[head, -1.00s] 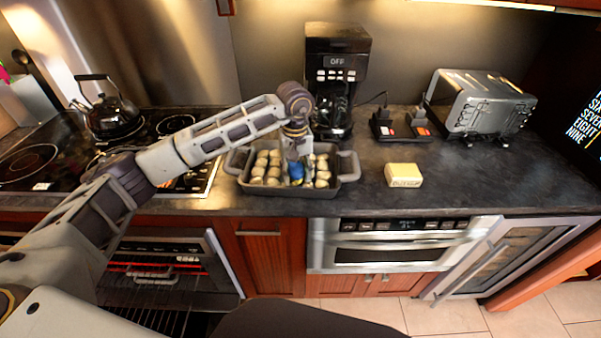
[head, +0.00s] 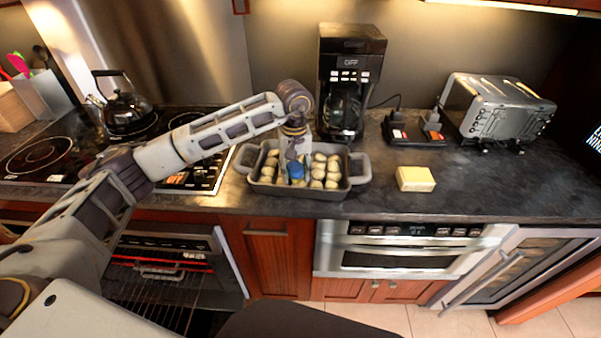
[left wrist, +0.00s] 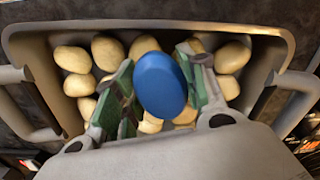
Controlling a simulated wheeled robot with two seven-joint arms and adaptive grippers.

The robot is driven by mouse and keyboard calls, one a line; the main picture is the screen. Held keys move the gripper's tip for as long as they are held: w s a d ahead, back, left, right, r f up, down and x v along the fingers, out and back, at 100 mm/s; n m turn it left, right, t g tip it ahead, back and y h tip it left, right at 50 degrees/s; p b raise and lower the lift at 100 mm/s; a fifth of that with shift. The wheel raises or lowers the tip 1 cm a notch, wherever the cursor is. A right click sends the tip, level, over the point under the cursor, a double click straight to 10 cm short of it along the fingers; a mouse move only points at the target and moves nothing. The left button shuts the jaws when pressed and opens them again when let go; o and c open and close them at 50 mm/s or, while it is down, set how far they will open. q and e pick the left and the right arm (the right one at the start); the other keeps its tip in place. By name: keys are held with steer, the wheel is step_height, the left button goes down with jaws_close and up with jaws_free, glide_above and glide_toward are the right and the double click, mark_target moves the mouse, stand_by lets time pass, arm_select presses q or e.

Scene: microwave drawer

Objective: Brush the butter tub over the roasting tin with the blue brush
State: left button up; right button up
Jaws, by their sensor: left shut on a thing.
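The roasting tin (head: 352,187) is grey with two handles and holds several pale round pieces (head: 325,172). It sits on the dark counter, and its rim (left wrist: 150,27) shows in the left wrist view. My left gripper (head: 293,165) reaches down over the tin and is shut on the blue brush (head: 295,171). The brush's rounded blue top (left wrist: 160,85) sits between the fingers in the left wrist view. The brush's lower end is hidden. The butter tub (head: 416,179) is a pale yellow block on the counter right of the tin, apart from it. My right gripper is not in view.
A coffee maker (head: 347,85) stands behind the tin. A toaster (head: 497,108) and small dark items with red labels (head: 412,130) stand at the back right. A kettle (head: 126,108) sits on the stove at left. Counter around the butter is clear.

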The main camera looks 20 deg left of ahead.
mark_target(278, 177)
arm_select(q)
steer(key=shift+a, duration=0.4)
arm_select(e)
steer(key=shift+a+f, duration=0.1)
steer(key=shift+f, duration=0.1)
arm_select(q)
steer(key=shift+s, duration=0.1)
steer(key=shift+s+a+f+b, duration=0.1)
steer(key=shift+a+b, duration=0.25)
steer(key=shift+a, duration=0.4)
steer(key=shift+s+a+f+b, duration=0.1)
steer(key=shift+a+b, duration=0.2)
steer(key=shift+a, duration=0.4)
steer(key=shift+s+a, duration=0.1)
steer(key=shift+a, duration=0.3)
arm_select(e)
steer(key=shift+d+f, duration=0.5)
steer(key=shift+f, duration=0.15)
arm_select(q)
steer(key=shift+a, duration=0.15)
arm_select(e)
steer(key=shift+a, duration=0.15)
